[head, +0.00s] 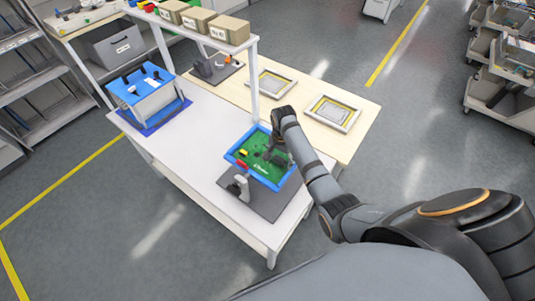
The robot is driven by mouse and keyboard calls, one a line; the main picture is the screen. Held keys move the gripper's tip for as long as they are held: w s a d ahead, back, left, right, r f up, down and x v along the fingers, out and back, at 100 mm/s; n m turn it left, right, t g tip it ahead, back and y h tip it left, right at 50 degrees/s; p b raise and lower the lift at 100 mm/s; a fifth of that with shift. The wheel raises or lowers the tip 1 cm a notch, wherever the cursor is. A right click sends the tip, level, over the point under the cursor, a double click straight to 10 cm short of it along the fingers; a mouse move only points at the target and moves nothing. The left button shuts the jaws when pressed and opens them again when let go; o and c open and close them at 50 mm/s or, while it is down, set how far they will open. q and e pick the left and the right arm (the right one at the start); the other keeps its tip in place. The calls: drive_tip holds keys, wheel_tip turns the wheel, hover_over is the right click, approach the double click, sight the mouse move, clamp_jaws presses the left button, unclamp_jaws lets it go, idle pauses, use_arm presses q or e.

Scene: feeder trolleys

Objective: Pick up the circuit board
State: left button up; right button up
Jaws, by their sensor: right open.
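The green circuit board (254,168) lies in a blue frame (268,184) near the front right of the white table. Small dark and yellow parts show on it. My right gripper (276,157) points down over the board's right part and is open. It hides some of the board, and I cannot tell whether its fingers touch it. My left gripper is not in view.
A toggle clamp with a red tip (241,165) stands on a dark grey plate (268,207) beside the frame. A blue-topped box (142,88) stands at the table's left. Two framed trays (344,125) lie behind on a wooden table. A shelf post (254,85) rises behind the board.

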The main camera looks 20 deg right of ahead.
drive_tip(key=shift+w+f, duration=0.15)
drive_tip(key=c, duration=0.9)
drive_tip(key=shift+c, duration=1.1)
clamp_jaws()
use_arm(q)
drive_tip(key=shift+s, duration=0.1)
use_arm(e)
drive_tip(key=shift+w, duration=0.1)
